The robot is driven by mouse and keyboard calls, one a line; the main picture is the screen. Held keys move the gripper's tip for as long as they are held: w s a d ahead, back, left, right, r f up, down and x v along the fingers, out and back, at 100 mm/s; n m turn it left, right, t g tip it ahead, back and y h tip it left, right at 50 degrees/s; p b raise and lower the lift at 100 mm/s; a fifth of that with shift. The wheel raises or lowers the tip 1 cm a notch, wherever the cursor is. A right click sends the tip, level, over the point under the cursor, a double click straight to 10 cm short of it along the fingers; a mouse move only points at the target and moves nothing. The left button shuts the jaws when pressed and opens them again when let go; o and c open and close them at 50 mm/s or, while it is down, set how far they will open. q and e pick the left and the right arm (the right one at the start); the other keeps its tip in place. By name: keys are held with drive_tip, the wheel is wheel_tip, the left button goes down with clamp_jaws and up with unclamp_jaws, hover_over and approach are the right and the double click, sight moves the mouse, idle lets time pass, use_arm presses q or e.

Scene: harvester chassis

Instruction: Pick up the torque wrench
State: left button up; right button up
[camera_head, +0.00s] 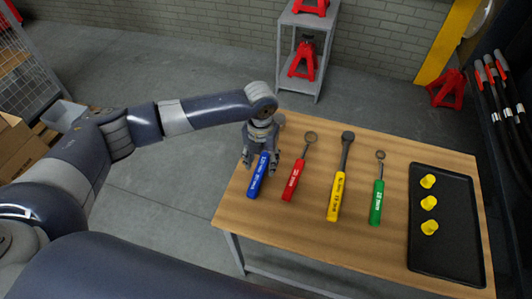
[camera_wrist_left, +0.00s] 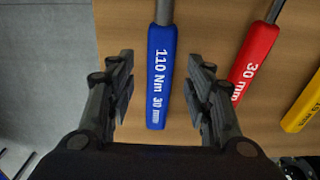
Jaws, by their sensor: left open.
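The torque wrench has a blue handle (camera_head: 256,183) marked "110 Nm 30 mm" and lies at the left end of the wooden workbench (camera_head: 390,262). Its head is hidden behind my left gripper (camera_head: 259,166) in the head view. The left gripper points down over the blue handle, open. In the left wrist view the blue handle (camera_wrist_left: 161,90) runs between the two spread fingers (camera_wrist_left: 161,68), with a gap on each side. I cannot tell the exact height of the fingertips above the bench. My right gripper is not in view.
A red-handled wrench (camera_head: 294,180) lies close to the right of the blue one, then a yellow one (camera_head: 336,197) and a green one (camera_head: 376,203). A black tray (camera_head: 455,250) with yellow pieces (camera_head: 429,203) is at the right. A grey shelf with red jacks stands behind.

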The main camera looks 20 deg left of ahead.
use_arm(q)
wheel_tip(320, 180, down, 2)
drive_tip(key=shift+f, duration=0.25)
drive_tip(key=c, duration=0.3)
clamp_jaws()
drive_tip(key=shift+w+r, duration=0.15)
drive_tip(key=shift+r, duration=0.4)
wheel_tip(320, 180, up, 9)
drive_tip(key=shift+r+b, duration=0.1)
drive_tip(key=shift+b, duration=0.5)
drive_tip(key=c, duration=0.5)
unclamp_jaws()
clamp_jaws()
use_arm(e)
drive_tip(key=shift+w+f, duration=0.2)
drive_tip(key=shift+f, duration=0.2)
